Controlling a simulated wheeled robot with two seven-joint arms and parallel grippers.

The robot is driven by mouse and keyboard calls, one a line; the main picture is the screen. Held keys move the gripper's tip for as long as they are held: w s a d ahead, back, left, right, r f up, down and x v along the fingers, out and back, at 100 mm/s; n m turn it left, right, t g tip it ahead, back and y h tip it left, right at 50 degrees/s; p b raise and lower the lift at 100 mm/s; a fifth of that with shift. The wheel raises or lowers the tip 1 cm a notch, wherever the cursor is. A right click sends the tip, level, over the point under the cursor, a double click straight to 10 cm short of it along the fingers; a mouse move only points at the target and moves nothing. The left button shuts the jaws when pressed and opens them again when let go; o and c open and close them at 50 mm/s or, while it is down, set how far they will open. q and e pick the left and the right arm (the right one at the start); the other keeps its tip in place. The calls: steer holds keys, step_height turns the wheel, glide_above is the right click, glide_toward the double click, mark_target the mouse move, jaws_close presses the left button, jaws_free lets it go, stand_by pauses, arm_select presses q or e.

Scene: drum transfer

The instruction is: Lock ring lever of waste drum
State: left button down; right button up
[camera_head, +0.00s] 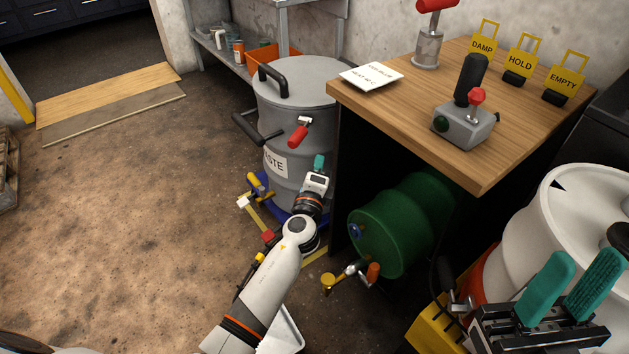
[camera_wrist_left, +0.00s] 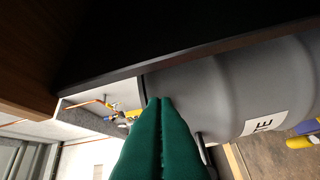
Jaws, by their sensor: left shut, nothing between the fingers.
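The grey waste drum (camera_head: 270,108) stands left of the wooden bench with its lid on. A lever with a red grip (camera_head: 299,133) sticks out from the drum's front near the upper rim. My left gripper (camera_head: 319,163), with teal fingers, is shut and empty, just below and right of that lever and close to the drum's side. In the left wrist view, its shut fingers (camera_wrist_left: 160,105) point towards the grey drum (camera_wrist_left: 200,85), with part of the label (camera_wrist_left: 266,125) showing; the red grip is not visible there. My right gripper (camera_head: 580,258) is open and empty at the lower right.
The wooden bench (camera_head: 430,110) stands close right of the drum, with a grey joystick box (camera_head: 463,127) on it. A green drum (camera_head: 385,235) lies beneath. A white drum (camera_head: 590,215) stands at the right. The floor at left (camera_head: 120,220) is clear.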

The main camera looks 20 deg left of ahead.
mark_target(300, 133)
arm_select(q)
steer(key=w+a, duration=0.1)
steer(key=a, duration=0.1)
steer(key=w+a+r, duration=0.1)
steer(key=w+a, duration=0.1)
steer(key=shift+w+r+p, duration=0.15)
steer(key=shift+p, duration=0.25)
steer(key=shift+a, duration=0.15)
steer(key=shift+a+m+h, duration=0.25)
steer(key=shift+m+h, duration=0.15)
steer(key=shift+h, duration=0.3)
